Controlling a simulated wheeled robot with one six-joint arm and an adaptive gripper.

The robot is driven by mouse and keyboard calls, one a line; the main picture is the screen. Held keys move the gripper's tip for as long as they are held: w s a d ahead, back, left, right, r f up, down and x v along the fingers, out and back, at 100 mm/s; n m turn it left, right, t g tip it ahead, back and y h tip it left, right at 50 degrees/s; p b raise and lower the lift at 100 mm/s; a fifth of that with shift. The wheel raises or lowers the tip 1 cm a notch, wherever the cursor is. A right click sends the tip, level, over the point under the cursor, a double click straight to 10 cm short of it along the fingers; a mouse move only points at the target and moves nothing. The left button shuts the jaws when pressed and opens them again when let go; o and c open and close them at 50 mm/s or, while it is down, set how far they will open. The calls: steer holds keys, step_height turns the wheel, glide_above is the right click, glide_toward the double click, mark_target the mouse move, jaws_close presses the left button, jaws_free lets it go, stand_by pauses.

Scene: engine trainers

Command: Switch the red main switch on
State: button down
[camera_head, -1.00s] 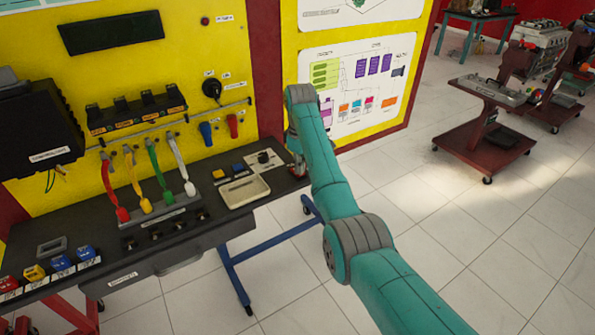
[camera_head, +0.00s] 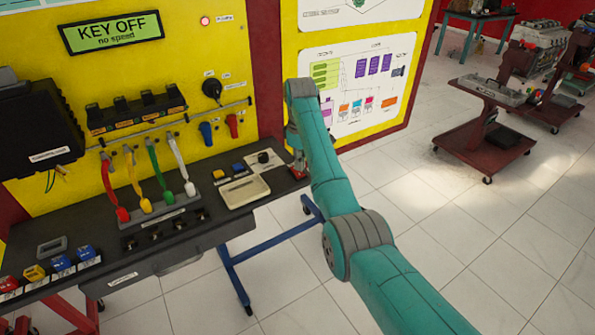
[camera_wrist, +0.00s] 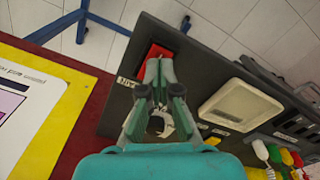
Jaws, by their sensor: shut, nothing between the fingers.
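The red main switch (camera_wrist: 157,52) sits near the bench corner in the wrist view, beside a small white label. My gripper (camera_wrist: 159,72) is shut and empty, its fingertips over the near part of the red switch; I cannot tell whether they touch it. In the head view my arm hides most of the switch, and a bit of red (camera_head: 297,172) shows below the wrist. The display (camera_head: 112,31) is lit green and reads "KEY OFF, no speed". A red lamp (camera_head: 205,20) at the top of the yellow panel is lit.
A cream tray (camera_head: 246,192) lies on the dark bench (camera_head: 195,235), left of my gripper. A key knob panel (camera_head: 265,158) and blue and yellow buttons stand behind the tray. Tiled floor to the right is clear up to a red cart (camera_head: 485,148).

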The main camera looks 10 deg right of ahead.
mark_target(300, 174)
steer(key=shift+r, duration=2.35)
steer(key=shift+d, duration=0.1)
